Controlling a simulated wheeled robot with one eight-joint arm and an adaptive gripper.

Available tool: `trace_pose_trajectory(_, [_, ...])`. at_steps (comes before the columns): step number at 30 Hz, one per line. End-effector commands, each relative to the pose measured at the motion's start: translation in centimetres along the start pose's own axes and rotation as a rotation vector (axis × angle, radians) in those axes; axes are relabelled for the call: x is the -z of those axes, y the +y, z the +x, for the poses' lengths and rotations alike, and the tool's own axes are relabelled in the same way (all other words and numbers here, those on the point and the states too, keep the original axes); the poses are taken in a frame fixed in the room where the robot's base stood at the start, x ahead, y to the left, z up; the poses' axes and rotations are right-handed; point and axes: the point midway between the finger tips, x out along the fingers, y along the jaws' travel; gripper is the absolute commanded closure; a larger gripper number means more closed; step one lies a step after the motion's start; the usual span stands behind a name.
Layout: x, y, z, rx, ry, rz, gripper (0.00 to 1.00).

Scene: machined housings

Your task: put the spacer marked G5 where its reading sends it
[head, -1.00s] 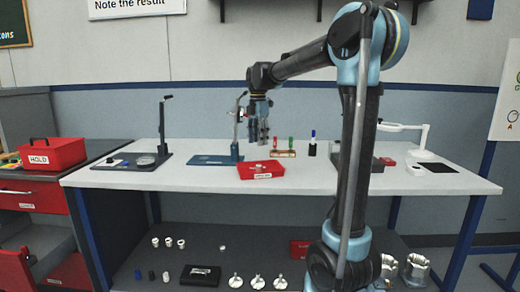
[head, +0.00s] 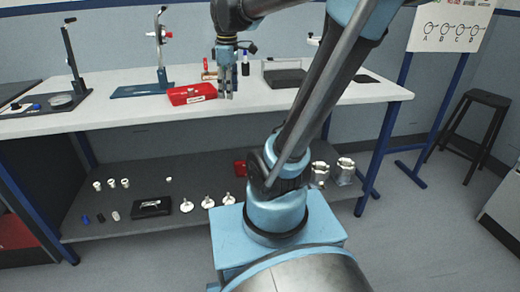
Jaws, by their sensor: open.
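My gripper (head: 226,95) hangs pointing down over the white workbench (head: 260,101), just right of a red tray (head: 182,101) with a white label. Its fingers look apart and nothing shows between them. Small pale items lie in the red tray, too small to identify. Several small white ring-like parts (head: 111,184) stand on the lower shelf, and a single small one (head: 168,179) sits apart to their right. No G5 mark can be read on any part, so I cannot tell which is the spacer.
A stand with an upright post (head: 161,60) is behind the red tray, and a gauge plate (head: 62,101) is at the left. The lower shelf (head: 160,210) holds a black case (head: 151,207), flanged parts (head: 208,202) and metal housings (head: 345,170). A stool (head: 490,98) stands at the right.

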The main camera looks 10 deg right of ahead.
Motion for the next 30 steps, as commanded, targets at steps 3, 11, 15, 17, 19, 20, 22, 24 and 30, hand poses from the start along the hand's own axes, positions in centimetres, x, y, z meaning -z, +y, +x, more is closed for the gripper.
trace_pose_trajectory(3, [-3.2,-2.5,2.3,-0.016,0.008,0.195,0.57])
trace_pose_trajectory(11, [-8.9,-7.5,7.9,-0.049,0.037,0.632,0.57])
trace_pose_trajectory(15, [-11.2,-10.0,11.1,-0.063,0.054,0.852,0.57])
trace_pose_trajectory(17, [-12.0,-10.8,12.3,-0.068,0.062,0.930,0.57])
trace_pose_trajectory(19, [-12.7,-11.6,13.5,-0.073,0.069,1.004,0.57])
trace_pose_trajectory(20, [-12.9,-11.9,13.9,-0.074,0.072,1.030,0.57])
trace_pose_trajectory(22, [-13.7,-12.2,14.6,-0.076,0.076,1.077,0.57])
trace_pose_trajectory(24, [-14.3,-12.3,15.1,-0.078,0.078,1.107,0.57])
trace_pose_trajectory(30, [-14.4,-12.4,15.2,-0.079,0.080,1.122,0.57])
